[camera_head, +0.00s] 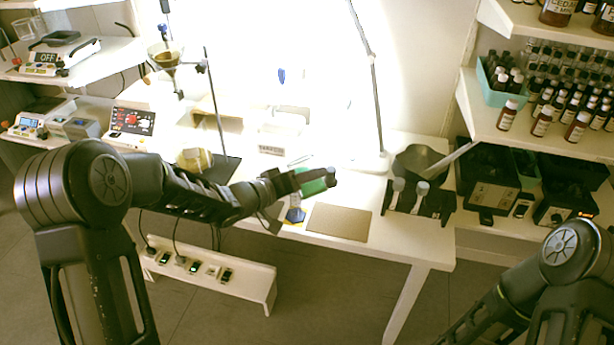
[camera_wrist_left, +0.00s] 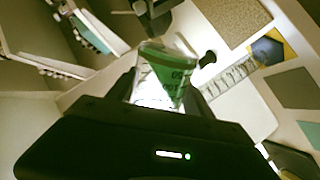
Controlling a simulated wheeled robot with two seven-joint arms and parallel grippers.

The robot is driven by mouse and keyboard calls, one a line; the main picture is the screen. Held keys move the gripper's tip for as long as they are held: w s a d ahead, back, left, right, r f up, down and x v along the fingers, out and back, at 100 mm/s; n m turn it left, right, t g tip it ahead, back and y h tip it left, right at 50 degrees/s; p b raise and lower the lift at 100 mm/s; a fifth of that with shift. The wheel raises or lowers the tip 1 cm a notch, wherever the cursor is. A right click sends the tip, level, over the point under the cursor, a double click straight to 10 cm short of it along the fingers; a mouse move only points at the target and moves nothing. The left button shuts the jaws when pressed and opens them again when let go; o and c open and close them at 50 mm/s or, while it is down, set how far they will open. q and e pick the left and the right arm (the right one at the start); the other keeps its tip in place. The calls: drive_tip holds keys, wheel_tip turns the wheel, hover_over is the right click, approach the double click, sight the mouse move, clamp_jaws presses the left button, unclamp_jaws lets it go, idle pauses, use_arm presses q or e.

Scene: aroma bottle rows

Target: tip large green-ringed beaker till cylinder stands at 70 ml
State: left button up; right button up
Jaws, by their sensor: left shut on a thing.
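My left gripper (camera_head: 318,182) is shut on the green-ringed beaker (camera_head: 313,188), holding it above the white table's front. In the left wrist view, the clear beaker with its green band (camera_wrist_left: 172,72) sits between my jaws and looks tilted. The cylinder's blue base (camera_head: 295,215) stands on the table just below the gripper. In the left wrist view, the cylinder's clear graduated tube (camera_wrist_left: 230,78) runs beside the beaker from its blue base (camera_wrist_left: 266,51). I cannot read the liquid level. Only my right arm shows at lower right; its gripper is out of view.
A tan mat (camera_head: 339,221) lies right of the cylinder. Further right are a black bottle rack (camera_head: 428,205) and a dark bowl (camera_head: 420,161). A stand with a tall rod (camera_head: 216,105) is behind my left arm. A lamp pole (camera_head: 377,100) rises behind the beaker.

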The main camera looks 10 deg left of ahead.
use_arm(q)
drive_tip(key=shift+p, duration=0.7)
drive_tip(key=shift+r+n+g+p, duration=0.1)
drive_tip(key=shift+n+g+p, duration=0.25)
drive_tip(key=shift+p, duration=0.5)
idle(0.4)
drive_tip(key=shift+f+b, duration=0.25)
drive_tip(key=shift+b, duration=0.3)
drive_tip(key=shift+r, duration=0.15)
drive_tip(key=shift+r+n+p, duration=0.3)
drive_tip(key=shift+n+p, duration=0.05)
drive_tip(key=shift+p, duration=2.15)
idle(2.9)
